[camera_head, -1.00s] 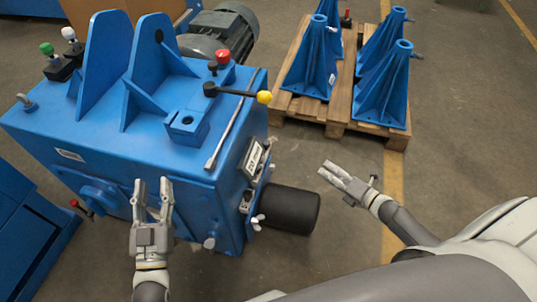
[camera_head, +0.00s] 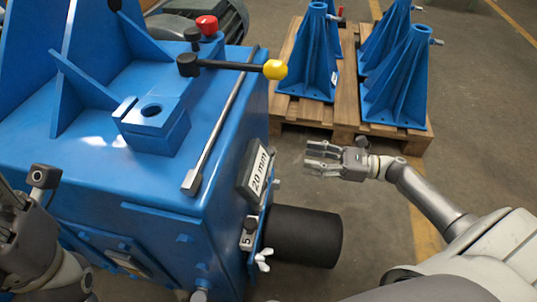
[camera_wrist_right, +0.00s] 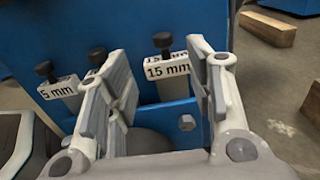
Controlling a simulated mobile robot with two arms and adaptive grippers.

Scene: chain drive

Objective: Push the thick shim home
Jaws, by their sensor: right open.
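In the right wrist view, shims stand in a blue holder: one labelled 15 mm (camera_wrist_right: 167,68) with a black knob, and one labelled 5 mm (camera_wrist_right: 58,88). Another knob stands between them, partly behind a finger. I cannot tell how deep the 15 mm shim, the thicker labelled one, sits. In the head view a dark plate labelled 20 mm (camera_head: 259,172) is on the machine's right side. My right gripper (camera_head: 308,158) is open and empty, right of that side and apart from it. My left gripper (camera_head: 12,200) shows only partly at the left edge; its fingers are unclear.
The blue machine (camera_head: 80,165) fills the left. A black cylinder (camera_head: 305,236) and a white wing nut (camera_head: 264,260) stick out from its right side. A lever with a yellow knob (camera_head: 275,69) crosses its top. A pallet (camera_head: 345,125) with blue stands is behind.

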